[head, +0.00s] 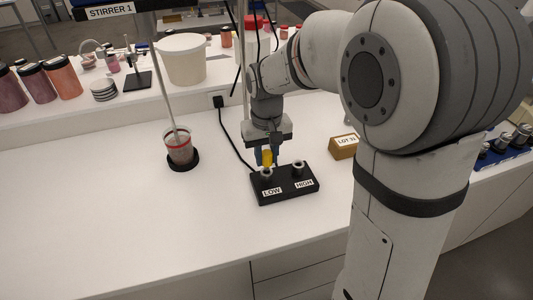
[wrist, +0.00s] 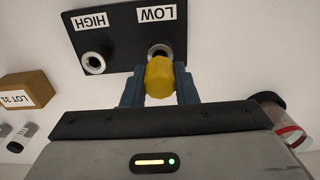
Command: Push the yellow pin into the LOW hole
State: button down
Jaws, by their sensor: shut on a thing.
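The yellow pin (head: 267,158) is held between the fingers of my gripper (head: 267,157), which is shut on it. In the wrist view the yellow pin (wrist: 159,77) sits between the blue-grey fingers of my gripper (wrist: 159,90). The black block (head: 285,186) lies on the white bench with two metal-rimmed holes. The LOW hole (wrist: 160,50) is right at the pin's far end and is partly hidden by it. I cannot tell how deep the pin is in it. The HIGH hole (head: 298,165) is empty, and shows its open ring (wrist: 94,63) in the wrist view.
A cup with a red band (head: 180,150) stands under the stirrer rod, left of the block. A brown LOT 31 box (head: 344,147) stands to the right. A black cable (head: 229,140) runs behind the block. The bench in front and to the left is clear.

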aim_at(267, 152)
jog(key=shift+f+b, duration=0.7)
jog(key=shift+f, duration=0.4)
jog(key=c, duration=1.1)
grip_release()
jog(key=shift+r, duration=0.1)
jog(key=shift+o, duration=0.2)
jog(key=shift+r, duration=0.1)
notch_tip(267, 152, up, 8)
jog(key=shift+f, duration=0.2)
